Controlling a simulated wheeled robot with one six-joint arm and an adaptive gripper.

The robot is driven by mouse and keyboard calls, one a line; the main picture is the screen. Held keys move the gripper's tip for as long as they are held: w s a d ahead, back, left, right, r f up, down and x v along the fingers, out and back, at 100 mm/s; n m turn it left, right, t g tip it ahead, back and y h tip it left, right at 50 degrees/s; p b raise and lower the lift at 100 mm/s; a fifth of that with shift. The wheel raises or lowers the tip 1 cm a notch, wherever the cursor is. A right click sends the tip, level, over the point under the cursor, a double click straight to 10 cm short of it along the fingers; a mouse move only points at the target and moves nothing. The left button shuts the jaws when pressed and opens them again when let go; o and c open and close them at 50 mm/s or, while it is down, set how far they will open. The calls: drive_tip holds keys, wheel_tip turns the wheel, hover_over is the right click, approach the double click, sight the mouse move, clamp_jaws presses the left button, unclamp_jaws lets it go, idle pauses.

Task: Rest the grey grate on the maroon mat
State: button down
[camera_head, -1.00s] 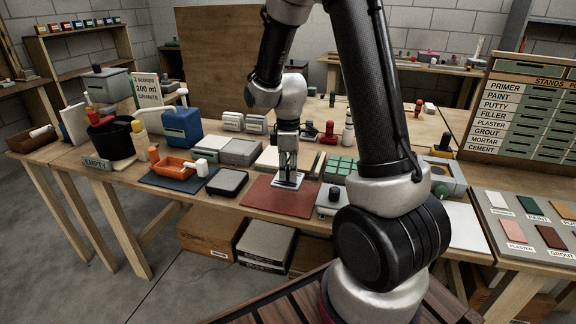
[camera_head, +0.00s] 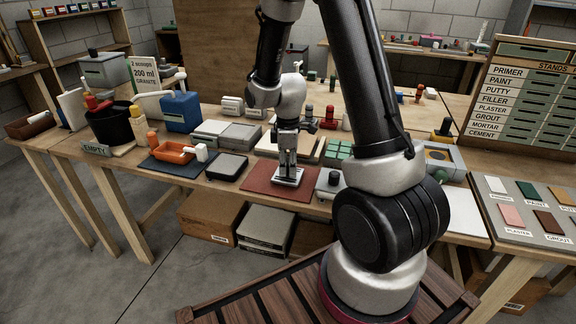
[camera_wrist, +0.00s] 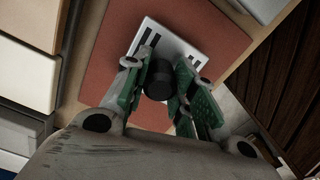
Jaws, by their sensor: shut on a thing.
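The grey grate (camera_head: 288,177) is a light grey slotted plate with a dark round knob (camera_wrist: 158,79) on top. It is over the maroon mat (camera_head: 262,184), and in the wrist view the grate (camera_wrist: 181,42) lies within the outline of the mat (camera_wrist: 225,30). My gripper (camera_head: 287,168) points down above the plate. In the wrist view its green-padded fingers (camera_wrist: 160,82) are shut on the knob from both sides. I cannot tell whether the plate's underside touches the mat. Part of the grate is hidden by the fingers.
Left of the mat is a dark scale-like block (camera_head: 227,167), then an orange tray (camera_head: 174,151) on a blue mat. A grey block with a knob (camera_head: 328,183) stands close on the right. Green tiles (camera_head: 338,150) and a pale board (camera_head: 270,143) are behind.

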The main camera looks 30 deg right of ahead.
sight(288, 162)
drive_tip(key=shift+f, duration=0.4)
drive_tip(key=c, duration=1.1)
unclamp_jaws()
wheel_tip(288, 162, up, 12)
